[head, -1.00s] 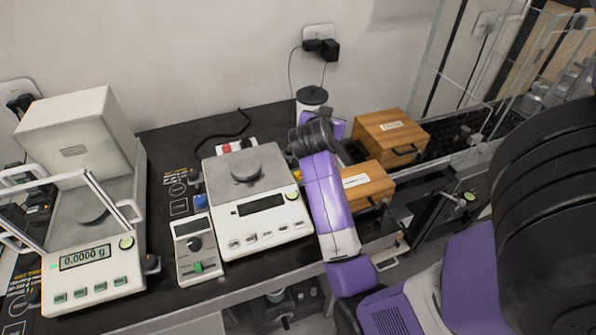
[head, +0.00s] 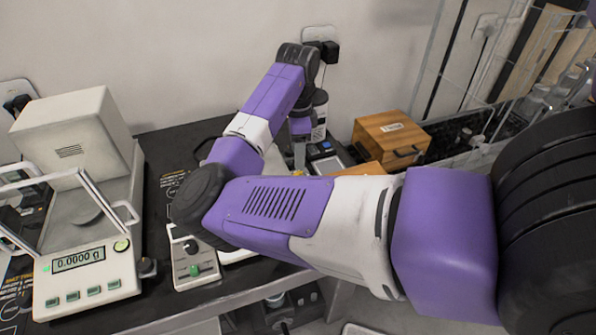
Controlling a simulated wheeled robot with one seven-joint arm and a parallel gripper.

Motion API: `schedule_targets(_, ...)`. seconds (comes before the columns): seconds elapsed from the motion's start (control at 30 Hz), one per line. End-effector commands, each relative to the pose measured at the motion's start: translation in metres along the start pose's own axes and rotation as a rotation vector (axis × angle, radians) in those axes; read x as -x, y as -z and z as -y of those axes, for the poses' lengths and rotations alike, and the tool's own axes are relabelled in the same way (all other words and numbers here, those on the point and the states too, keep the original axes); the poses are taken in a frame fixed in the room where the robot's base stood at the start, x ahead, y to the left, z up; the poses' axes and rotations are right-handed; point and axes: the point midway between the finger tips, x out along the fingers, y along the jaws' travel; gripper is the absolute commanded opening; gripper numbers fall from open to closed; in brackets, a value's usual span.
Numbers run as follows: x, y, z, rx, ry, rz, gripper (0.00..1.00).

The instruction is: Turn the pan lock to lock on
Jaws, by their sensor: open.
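My arm crosses the middle of the head view and hides most of the central balance, of which a strip of the white front (head: 236,257) shows. My gripper (head: 299,155) hangs small and partly hidden behind that balance's right side, its jaws open, with nothing seen between them. A small yellow part (head: 298,172) shows just below it; I cannot tell whether they touch. I cannot make out a part marked as the pan lock. A small control box (head: 195,284) with a black knob and a green knob stands left of the balance, partly covered by my elbow.
A second balance (head: 105,277) with a raised frame and a 0.0000 g display stands at the left. A wooden box (head: 392,132) and a partly hidden one (head: 370,168) stand to the right.

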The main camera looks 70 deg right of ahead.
Motion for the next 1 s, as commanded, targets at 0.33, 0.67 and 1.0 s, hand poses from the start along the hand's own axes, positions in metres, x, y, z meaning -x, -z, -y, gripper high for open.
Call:
schedule_targets(0.33, -0.050, 0.000, -0.001, 0.002, -0.001, -0.002, 0.52)
schedule_targets(0.67, -0.072, 0.000, 0.000, 0.002, 0.003, -0.002, 0.52)
schedule_targets(1.0, -0.072, 0.001, 0.000, 0.002, 0.003, -0.002, 0.24)
